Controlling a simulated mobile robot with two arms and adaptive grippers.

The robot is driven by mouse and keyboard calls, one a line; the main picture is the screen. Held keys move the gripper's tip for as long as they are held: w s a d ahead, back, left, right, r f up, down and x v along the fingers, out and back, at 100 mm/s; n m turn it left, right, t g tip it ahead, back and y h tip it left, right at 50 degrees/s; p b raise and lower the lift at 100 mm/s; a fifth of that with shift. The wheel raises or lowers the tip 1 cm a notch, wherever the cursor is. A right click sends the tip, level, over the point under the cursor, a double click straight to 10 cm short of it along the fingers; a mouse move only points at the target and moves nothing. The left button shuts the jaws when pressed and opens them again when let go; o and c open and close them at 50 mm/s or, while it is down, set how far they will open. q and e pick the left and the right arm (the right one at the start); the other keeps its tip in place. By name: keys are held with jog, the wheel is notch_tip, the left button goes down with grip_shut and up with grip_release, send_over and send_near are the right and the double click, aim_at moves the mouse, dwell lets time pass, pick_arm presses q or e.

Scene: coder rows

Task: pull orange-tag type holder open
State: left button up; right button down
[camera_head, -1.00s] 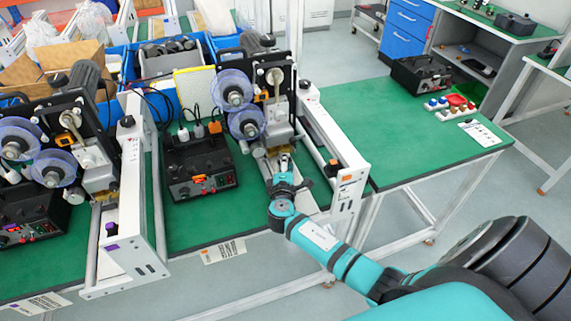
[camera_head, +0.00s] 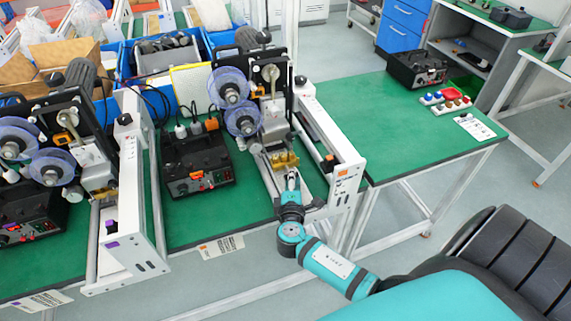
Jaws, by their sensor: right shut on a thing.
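The orange-tag coder is the right one of two machines; its orange tag (camera_head: 343,172) is on the front end of its white side frame. Its brass-coloured type holder (camera_head: 284,160) shows low in the machine, below the clear reels. My right gripper (camera_head: 291,177) reaches in from the front, at the near side of the holder. Its fingers are shut on the type holder's front part; the exact grip is small and partly hidden by the gripper. My left gripper is not in view.
The coder's white side frame (camera_head: 325,135) runs close to the right of my gripper. A black control box (camera_head: 197,163) stands to the left. The purple-tag coder (camera_head: 130,215) is farther left.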

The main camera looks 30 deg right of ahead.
jog(key=shift+s+a, duration=0.15)
jog(key=shift+s, duration=0.45)
jog(key=shift+w, duration=0.1)
jog(key=c, duration=1.5)
grip_release()
jog(key=shift+c, duration=0.2)
jog(key=v, duration=1.2)
jog(key=shift+r, duration=0.1)
